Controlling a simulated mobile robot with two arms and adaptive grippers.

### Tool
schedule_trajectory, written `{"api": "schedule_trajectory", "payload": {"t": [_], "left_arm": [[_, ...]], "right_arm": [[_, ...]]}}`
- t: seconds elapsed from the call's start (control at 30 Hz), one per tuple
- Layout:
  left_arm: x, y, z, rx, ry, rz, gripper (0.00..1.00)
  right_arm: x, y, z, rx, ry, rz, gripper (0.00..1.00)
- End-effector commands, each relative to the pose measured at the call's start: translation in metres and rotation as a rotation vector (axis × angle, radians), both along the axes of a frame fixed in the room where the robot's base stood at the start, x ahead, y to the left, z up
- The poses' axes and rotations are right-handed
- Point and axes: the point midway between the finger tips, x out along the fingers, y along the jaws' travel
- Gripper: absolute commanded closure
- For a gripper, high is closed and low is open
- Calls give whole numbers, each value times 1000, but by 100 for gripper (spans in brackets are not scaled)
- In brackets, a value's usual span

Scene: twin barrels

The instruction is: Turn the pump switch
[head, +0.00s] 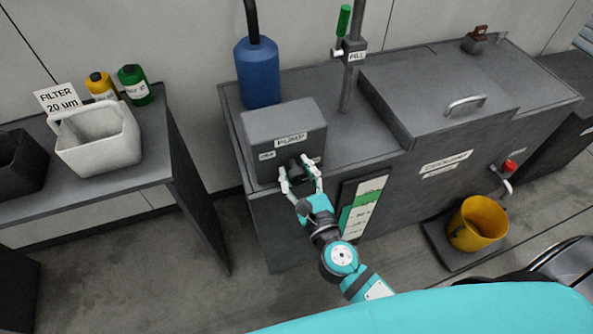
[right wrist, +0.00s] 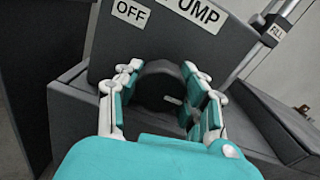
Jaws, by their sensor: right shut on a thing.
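The grey pump box (head: 283,130) stands on the front left of the dark machine, with "PUMP" and "OFF" labels on its face. The pump switch is a dark round knob (right wrist: 160,85) low on that face, seen in the right wrist view between the fingers. My right gripper (head: 300,172) is at the front of the box, its fingers on either side of the knob and shut on it. In the right wrist view the gripper (right wrist: 160,97) partly hides the knob and labels. A small pale mark (right wrist: 172,100) shows on the knob. My left gripper is not in view.
A blue canister (head: 258,73) stands behind the box. A green-handled fill valve (head: 343,22) rises to its right. A yellow bucket (head: 478,225) sits below a red-handled tap (head: 509,167). A side table (head: 150,168) at left holds a white filter basket (head: 98,145) and bottles.

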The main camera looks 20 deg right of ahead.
Motion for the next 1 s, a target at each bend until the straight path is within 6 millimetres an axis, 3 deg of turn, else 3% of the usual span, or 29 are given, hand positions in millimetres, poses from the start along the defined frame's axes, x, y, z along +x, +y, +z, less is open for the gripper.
{"api": "schedule_trajectory", "payload": {"t": [0.03, 0.13, 0.57, 1.0], "left_arm": [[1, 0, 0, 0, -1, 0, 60], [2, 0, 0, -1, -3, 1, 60], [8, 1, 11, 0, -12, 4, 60], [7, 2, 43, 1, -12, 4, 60]], "right_arm": [[0, 0, 0, 0, 0, 0, 81], [0, 0, 0, 0, 0, 0, 94], [-1, 0, 1, -96, 0, 0, 96], [-2, 0, 2, -472, -10, 3, 96]]}}
